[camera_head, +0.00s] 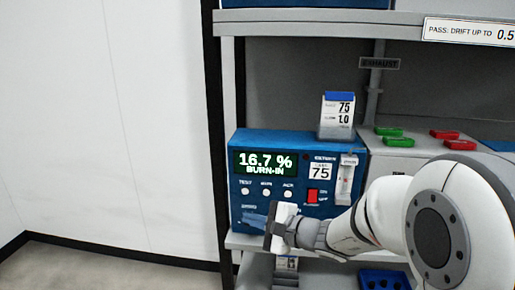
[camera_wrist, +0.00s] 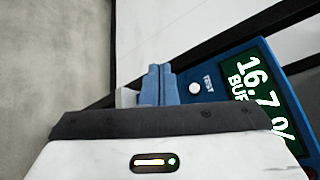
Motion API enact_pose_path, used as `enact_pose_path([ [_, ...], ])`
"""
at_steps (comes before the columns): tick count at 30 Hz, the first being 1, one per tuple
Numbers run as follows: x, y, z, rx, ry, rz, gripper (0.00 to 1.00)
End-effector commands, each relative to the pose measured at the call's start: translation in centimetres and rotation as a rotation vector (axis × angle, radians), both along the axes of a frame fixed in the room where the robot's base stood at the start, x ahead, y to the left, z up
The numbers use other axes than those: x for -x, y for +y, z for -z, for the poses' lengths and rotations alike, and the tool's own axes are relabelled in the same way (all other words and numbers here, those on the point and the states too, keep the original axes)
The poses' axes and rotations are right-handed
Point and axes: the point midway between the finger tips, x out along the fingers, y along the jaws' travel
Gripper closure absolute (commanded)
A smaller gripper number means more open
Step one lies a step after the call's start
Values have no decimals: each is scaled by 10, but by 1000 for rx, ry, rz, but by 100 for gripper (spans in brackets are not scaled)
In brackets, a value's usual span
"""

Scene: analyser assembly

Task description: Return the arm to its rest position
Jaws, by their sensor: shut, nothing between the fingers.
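My gripper (camera_head: 252,219) is in front of the lower left of a blue analyser (camera_head: 240,150) on the shelf. Its blue fingers point left and look closed together with nothing between them. In the wrist view the fingers (camera_wrist: 158,86) stand side by side, close to the analyser's panel (camera_wrist: 222,88). I cannot tell whether they touch it. The analyser's display (camera_head: 265,163) reads 16.7 % BURN-IN. My arm reaches in from the right and hides part of the analyser's lower right.
A card holder (camera_head: 337,117) stands on top of the analyser. Green clips (camera_head: 398,141) and red clips (camera_head: 460,144) lie on a grey unit to the right. A dark shelf post (camera_head: 216,130) stands at left. A blue tray (camera_head: 384,281) sits below. Floor at left is clear.

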Motion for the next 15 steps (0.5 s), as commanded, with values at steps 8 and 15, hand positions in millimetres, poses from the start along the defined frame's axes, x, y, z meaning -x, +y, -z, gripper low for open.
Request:
enact_pose_path([
  [8, 99, 6, -23, 407, -32, -374, 100],
  [15, 163, -37, -27, 825, -58, -619, 100],
])
